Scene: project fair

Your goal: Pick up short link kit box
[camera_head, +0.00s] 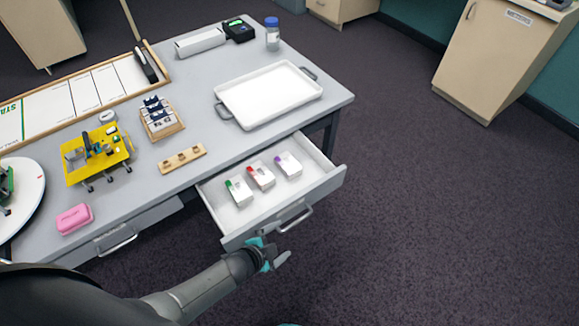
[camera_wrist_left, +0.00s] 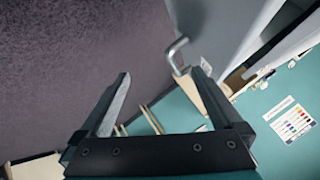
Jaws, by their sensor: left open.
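Three small white kit boxes lie in the open drawer (camera_head: 225,216): one with a green mark (camera_head: 239,192), one with a red mark (camera_head: 261,177) and one with a purple mark (camera_head: 288,164). Their labels are too small to read, so I cannot tell which is the short link kit box. My left gripper (camera_head: 273,256) is open and empty, just outside the drawer front, close to its handle (camera_head: 295,218). In the left wrist view the open fingers (camera_wrist_left: 158,75) have nothing between them, and a metal handle (camera_wrist_left: 176,52) shows beyond them. My right gripper is not seen.
On the table are a white tray (camera_head: 268,96), a yellow platform (camera_head: 96,156), a wooden block with holes (camera_head: 182,158), a pink case (camera_head: 74,219) and a blue-capped bottle (camera_head: 272,36). A closed drawer handle (camera_head: 117,242) is at left. The floor right of the drawer is clear.

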